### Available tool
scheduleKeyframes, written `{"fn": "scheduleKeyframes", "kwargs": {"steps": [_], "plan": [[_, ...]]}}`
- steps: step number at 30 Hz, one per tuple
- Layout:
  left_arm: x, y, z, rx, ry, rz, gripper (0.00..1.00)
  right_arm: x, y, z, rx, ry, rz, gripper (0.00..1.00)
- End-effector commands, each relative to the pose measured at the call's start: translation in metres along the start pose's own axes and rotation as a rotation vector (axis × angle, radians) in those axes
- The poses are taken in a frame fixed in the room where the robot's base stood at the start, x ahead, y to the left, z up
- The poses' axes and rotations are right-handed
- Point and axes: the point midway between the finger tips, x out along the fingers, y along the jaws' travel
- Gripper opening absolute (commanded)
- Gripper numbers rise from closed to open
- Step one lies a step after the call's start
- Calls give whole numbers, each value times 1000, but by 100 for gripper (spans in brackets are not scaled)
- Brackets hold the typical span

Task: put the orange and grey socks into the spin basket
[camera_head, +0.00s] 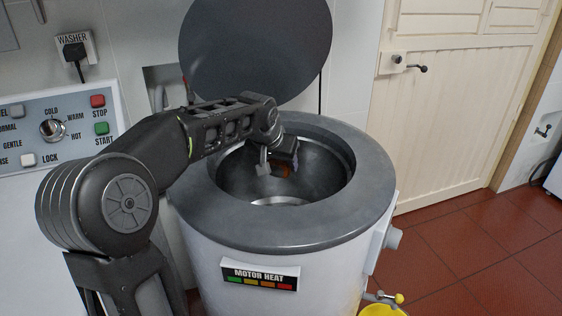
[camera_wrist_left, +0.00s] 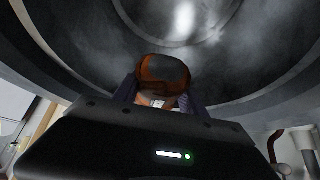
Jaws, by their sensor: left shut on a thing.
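The spin basket (camera_head: 325,182) is the round metal drum inside the white machine, and its grey lid (camera_head: 255,50) stands raised behind it. My left gripper (camera_head: 279,166) hangs over the basket opening. It is shut on an orange and grey sock (camera_head: 284,172), of which only a small part shows below the fingers. In the left wrist view the sock (camera_wrist_left: 163,75) is a rolled bundle between the fingers, with the metal basket wall beyond it. No second sock is visible. My right gripper is in neither view.
The grey rim (camera_head: 280,238) surrounds the opening. The washer control panel (camera_head: 55,125) is at the left. A yellow bucket (camera_head: 383,311) stands by the tap at the lower right. The red tiled floor (camera_head: 460,255) before the cream door (camera_head: 455,120) is clear.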

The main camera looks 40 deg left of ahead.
Motion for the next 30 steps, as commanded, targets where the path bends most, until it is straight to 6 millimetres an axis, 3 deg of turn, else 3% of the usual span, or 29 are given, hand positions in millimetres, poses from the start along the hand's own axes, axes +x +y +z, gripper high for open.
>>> {"fn": "scheduleKeyframes", "kwargs": {"steps": [2, 3, 9, 12, 22, 30], "plan": [[0, 0, 0, 0, 1, 0, 0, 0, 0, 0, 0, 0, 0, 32], [0, 0, 0, 0, 1, 0, 52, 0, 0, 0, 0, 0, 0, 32], [0, 0, 0, 0, 0, 0, 68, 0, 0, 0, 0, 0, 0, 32], [0, 0, 0, 0, 0, 0, 74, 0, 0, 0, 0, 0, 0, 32], [-5, 0, 0, 0, 0, 0, 74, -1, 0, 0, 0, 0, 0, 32], [-43, 0, -1, 0, 3, 0, 74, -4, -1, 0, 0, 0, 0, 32]]}}
